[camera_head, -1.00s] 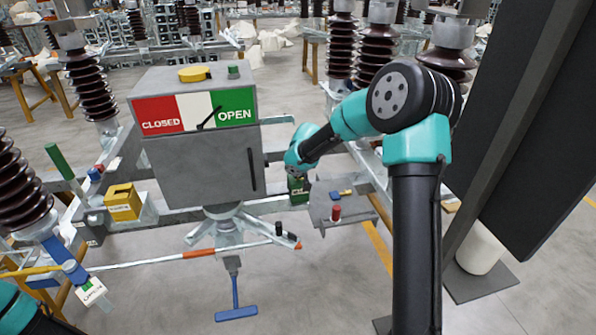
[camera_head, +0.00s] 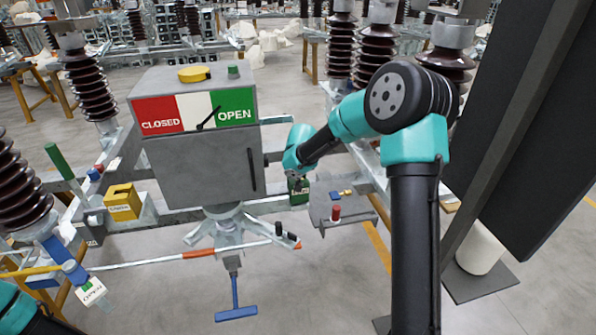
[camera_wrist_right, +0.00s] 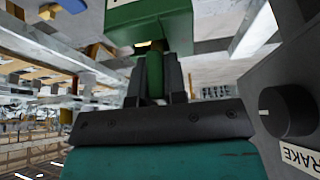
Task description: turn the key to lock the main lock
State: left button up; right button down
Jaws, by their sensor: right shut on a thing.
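A green lock box (camera_head: 299,191) sits to the right of the grey cabinet, below my right wrist. It fills the top of the right wrist view (camera_wrist_right: 150,22). My right gripper (camera_wrist_right: 155,78) is shut on a green key (camera_wrist_right: 155,72), held between its two dark fingers right against the box. The key's inner end is hidden, and I cannot tell its exact turn angle. In the head view the right gripper (camera_head: 298,175) is small and mostly hidden by the wrist. Only a teal piece of my left arm shows at the bottom left, and its gripper is out of view.
The grey cabinet (camera_head: 205,170) has a black pointer (camera_head: 208,118) between CLOSED and OPEN labels. A yellow lock (camera_head: 123,202) is at left. A black knob (camera_wrist_right: 287,112) is close beside the right gripper.

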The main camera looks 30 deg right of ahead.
jog(key=shift+m+h, duration=0.5)
jog(key=shift+m, duration=0.6)
jog(key=c, duration=0.8)
grip_release()
jog(key=shift+c, duration=0.2)
jog(key=shift+o, duration=0.4)
jog(key=o, duration=0.5)
jog(key=shift+r, duration=0.15)
jog(key=v, duration=1.7)
jog(key=shift+w+r, duration=0.15)
